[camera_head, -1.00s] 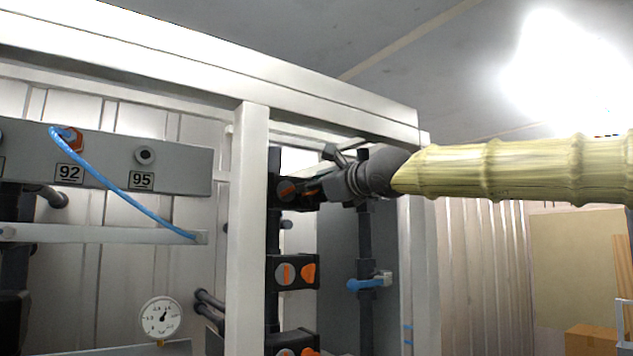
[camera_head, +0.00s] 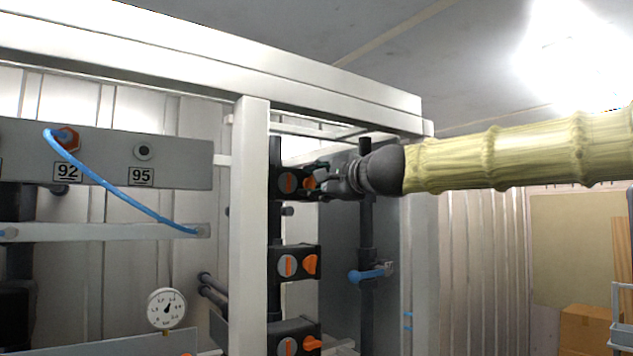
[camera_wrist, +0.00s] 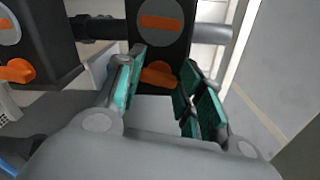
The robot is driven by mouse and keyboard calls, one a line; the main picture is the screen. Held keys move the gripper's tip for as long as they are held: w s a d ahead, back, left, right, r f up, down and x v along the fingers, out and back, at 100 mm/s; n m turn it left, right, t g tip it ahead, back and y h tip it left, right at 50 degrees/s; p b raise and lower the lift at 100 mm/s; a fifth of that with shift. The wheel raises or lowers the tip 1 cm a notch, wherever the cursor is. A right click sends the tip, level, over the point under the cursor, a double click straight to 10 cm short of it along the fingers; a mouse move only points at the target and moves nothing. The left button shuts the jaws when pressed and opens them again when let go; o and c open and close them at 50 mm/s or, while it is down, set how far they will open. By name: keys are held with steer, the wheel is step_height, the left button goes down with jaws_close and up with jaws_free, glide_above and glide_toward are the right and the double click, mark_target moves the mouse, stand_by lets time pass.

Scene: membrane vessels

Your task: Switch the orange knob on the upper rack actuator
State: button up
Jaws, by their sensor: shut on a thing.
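The upper rack actuator (camera_head: 282,196) is a black box on a dark vertical pipe, with a grey round indicator (camera_head: 289,183) and an orange knob (camera_head: 309,183) on its right side. My gripper (camera_head: 322,180) reaches it from the right and is shut on the orange knob. In the wrist view, the teal-padded fingers of my gripper (camera_wrist: 160,90) stand on both sides of the knob (camera_wrist: 160,75). The fingers partly hide the knob in both views.
Two similar actuators, a middle one (camera_head: 290,262) and a lower one (camera_head: 292,338), sit below. A white frame post (camera_head: 250,230) stands left of them. A blue-handled valve (camera_head: 368,275) is on a pipe at right. A gauge (camera_head: 166,308) is at lower left.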

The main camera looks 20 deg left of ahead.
steer(key=shift+n, duration=0.5)
steer(key=o, duration=0.8)
steer(key=shift+w, duration=0.1)
steer(key=shift+o, duration=1.1)
steer(key=shift+w, duration=0.1)
steer(key=shift+d, duration=0.1)
steer(key=v, duration=1.2)
